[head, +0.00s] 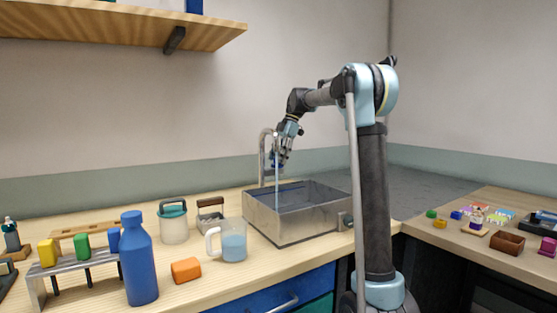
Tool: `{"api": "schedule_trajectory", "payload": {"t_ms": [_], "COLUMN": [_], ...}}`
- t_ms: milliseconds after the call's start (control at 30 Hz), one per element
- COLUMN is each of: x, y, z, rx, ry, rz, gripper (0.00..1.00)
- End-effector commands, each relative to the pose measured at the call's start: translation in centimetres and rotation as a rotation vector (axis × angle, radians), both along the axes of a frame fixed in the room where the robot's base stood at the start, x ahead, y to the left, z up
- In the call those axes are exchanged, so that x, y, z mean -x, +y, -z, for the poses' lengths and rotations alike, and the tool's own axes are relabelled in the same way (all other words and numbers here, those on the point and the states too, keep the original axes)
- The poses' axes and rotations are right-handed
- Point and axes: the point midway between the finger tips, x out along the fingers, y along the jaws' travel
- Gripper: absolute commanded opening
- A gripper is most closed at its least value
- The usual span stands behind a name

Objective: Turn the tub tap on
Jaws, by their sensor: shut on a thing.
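The metal tub (290,225) is a grey open box on the wooden counter. A grey curved tap (263,155) rises at its back left and arches over it. A thin pale-blue stream (277,188) runs down below the tap's spout into the tub. My gripper (280,163) is beside the tap, above the tub's back edge, pointing down. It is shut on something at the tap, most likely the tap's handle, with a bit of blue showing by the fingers. The fingers hide most of the held part.
A measuring jug (233,243) with blue liquid, a teal-lidded canister (173,223), an orange block (186,270) and a blue bottle (139,262) stand left of the tub. A rack (75,265) is further left. Small objects lie on the right counter (465,245). A shelf (110,28) hangs above left.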

Motion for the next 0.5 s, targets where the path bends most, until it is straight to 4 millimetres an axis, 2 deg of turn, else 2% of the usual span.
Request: {"api": "schedule_trajectory", "payload": {"t_ms": [500], "x": [-0.31], "y": [-0.02], "z": [0.01], "rx": [0.0], "ry": [-0.005], "rz": [-0.042], "gripper": [0.2]}}
